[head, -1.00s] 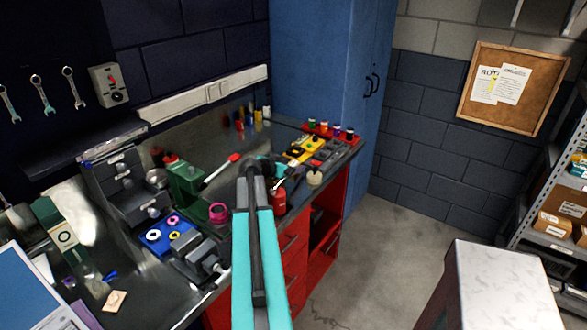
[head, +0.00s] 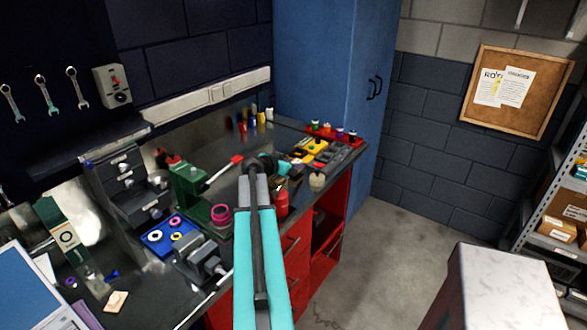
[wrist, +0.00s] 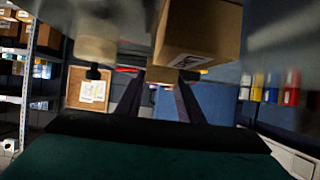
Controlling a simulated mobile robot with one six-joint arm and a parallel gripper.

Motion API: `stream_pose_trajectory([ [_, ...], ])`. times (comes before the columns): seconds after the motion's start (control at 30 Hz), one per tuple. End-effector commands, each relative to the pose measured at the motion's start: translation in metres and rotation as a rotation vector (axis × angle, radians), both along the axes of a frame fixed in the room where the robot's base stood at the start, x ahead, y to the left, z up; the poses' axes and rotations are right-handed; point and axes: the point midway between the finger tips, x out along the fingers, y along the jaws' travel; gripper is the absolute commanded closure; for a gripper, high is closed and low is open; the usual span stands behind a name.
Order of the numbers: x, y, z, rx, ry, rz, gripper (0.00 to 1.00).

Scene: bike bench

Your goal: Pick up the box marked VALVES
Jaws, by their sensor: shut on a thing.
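A brown cardboard box (wrist: 203,30) with a white label shows large and close in the wrist view, which is upside down. Dark print on the label is too blurred and cut off to read. My gripper (wrist: 160,90) has its two dark fingers at the box, and it is shut on it. The upper part of the box in the picture runs out of frame. In the head view my gripper (head: 290,168) is over the right part of the bench, mostly behind my arm. I cannot make out the box there.
The steel bench (head: 215,262) is crowded. A cream jar (head: 317,181) and a red bottle (head: 281,203) stand close to my gripper. A yellow tool (head: 316,152) and a red tray (head: 335,135) lie behind. A blue cabinet (head: 325,70) closes the far end.

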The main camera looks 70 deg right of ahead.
Motion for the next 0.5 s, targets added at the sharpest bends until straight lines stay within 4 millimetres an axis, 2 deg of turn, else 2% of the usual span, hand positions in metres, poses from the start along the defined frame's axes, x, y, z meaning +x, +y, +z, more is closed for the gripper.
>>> stream_pose_trajectory([
  [0.5,0.0,0.0,0.06,-0.002,-0.002,0.0,0.89],
])
